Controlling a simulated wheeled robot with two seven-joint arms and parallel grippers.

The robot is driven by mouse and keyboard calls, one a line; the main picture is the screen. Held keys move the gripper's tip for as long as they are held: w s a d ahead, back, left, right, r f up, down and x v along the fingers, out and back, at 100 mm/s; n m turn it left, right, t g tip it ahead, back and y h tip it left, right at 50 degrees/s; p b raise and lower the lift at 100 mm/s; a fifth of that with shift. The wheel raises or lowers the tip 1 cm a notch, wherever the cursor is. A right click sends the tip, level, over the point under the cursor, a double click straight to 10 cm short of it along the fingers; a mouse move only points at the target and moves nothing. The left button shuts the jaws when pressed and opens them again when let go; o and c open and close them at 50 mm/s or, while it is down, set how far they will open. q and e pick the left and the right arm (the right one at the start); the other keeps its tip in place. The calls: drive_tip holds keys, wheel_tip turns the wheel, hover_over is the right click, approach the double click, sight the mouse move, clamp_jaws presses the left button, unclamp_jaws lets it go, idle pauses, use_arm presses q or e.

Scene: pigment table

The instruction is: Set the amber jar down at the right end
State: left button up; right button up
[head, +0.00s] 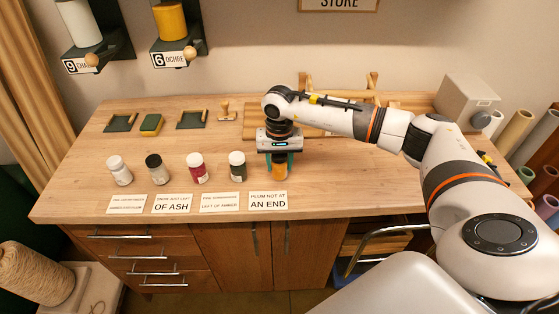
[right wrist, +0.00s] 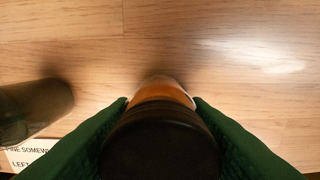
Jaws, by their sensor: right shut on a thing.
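The amber jar (head: 279,171) has a black lid and stands upright between the fingers of my right gripper (head: 279,160), at the right end of the row of jars. In the right wrist view its black lid (right wrist: 160,145) and amber body fill the gap between the green fingers (right wrist: 160,106). I cannot tell whether its base touches the table. To its left are a green jar (head: 237,166), a plum-red jar (head: 196,168), a black-lidded jar with a pale label (head: 154,168) and a white jar (head: 119,170). My left gripper is not in view.
Printed cards lie along the front edge, including "plum not at an end" (head: 268,201) and "snow just left of ash" (head: 172,203). The wooden table (head: 340,190) is clear right of the amber jar. Green trays (head: 192,119) and a stamp (head: 225,109) lie behind.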

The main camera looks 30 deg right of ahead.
drive_tip(key=o, duration=0.6)
drive_tip(key=shift+f, duration=0.15)
drive_tip(key=o, duration=0.4)
drive_tip(key=shift+r, duration=0.75)
wheel_tip(320, 180, up, 11)
drive_tip(key=b, duration=0.3)
